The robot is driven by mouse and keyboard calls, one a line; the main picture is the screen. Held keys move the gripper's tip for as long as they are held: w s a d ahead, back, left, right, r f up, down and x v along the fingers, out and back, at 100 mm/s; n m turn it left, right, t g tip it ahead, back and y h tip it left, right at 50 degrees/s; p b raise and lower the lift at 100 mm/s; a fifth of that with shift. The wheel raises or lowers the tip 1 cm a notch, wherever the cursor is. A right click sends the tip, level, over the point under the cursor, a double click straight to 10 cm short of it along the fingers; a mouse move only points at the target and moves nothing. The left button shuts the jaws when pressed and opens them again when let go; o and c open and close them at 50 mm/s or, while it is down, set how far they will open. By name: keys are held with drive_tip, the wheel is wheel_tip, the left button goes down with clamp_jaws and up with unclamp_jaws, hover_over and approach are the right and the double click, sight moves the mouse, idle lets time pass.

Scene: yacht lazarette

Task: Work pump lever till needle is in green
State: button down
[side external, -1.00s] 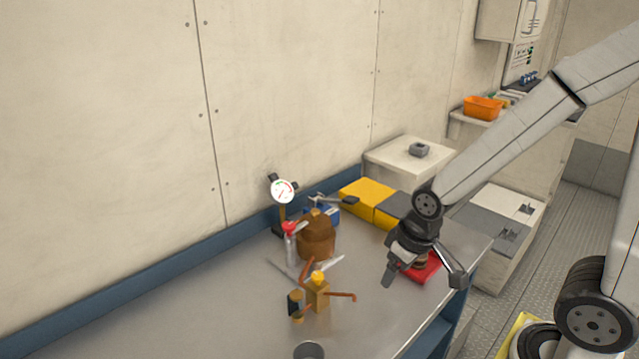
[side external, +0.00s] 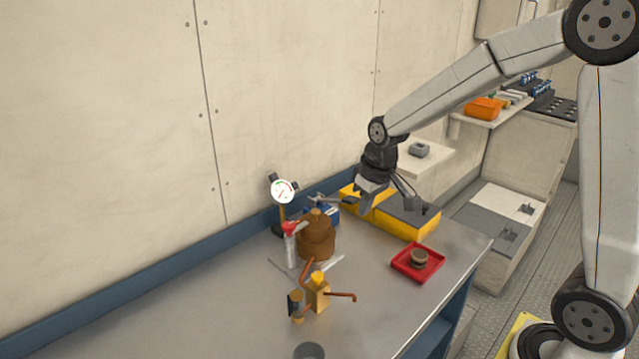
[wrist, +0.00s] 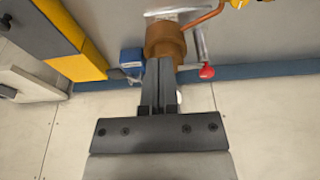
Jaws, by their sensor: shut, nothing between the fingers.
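The pump (side external: 317,238) is a brown rounded body on the bench, also at the top of the wrist view (wrist: 165,42). A pale lever with a red knob (side external: 290,228) stands at its left; the knob shows in the wrist view (wrist: 207,71). A white round gauge (side external: 283,191) with red and green marks stands behind; its needle is too small to read. My gripper (side external: 388,200) is above the yellow and grey boxes, right of the pump and apart from the lever. In the wrist view its fingers (wrist: 158,68) are together and empty, partly covering the pump and gauge.
A red tray (side external: 437,262) holding a small round brown item lies at the right. Yellow boxes (side external: 410,227) and a blue box (side external: 325,215) stand near the wall. Brass fittings (side external: 318,290) and a grey cup (side external: 309,351) stand in front. The bench's left side is clear.

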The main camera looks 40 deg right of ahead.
drive_tip(key=w+v, duration=0.1)
drive_tip(key=v, duration=0.6)
hover_over(352, 198)
drive_tip(key=s+a, duration=0.1)
drive_tip(key=s, duration=0.1)
drive_tip(key=shift+w+d+r, duration=0.15)
drive_tip(key=shift+d+r, duration=0.15)
drive_tip(key=shift+d, duration=0.15)
drive_tip(key=x, duration=0.8)
drive_tip(key=s+x, duration=0.1)
drive_tip(key=x, duration=0.3)
drive_tip(key=shift+a, duration=0.1)
drive_tip(key=shift+s+f, duration=0.15)
drive_tip(key=shift+f, duration=0.85)
drive_tip(key=s+f, duration=0.1)
drive_tip(key=f, duration=0.1)
drive_tip(key=s+f, duration=0.1)
drive_tip(key=f, duration=0.1)
drive_tip(key=s+f, duration=0.1)
drive_tip(key=f, duration=0.1)
drive_tip(key=shift+f, duration=0.4)
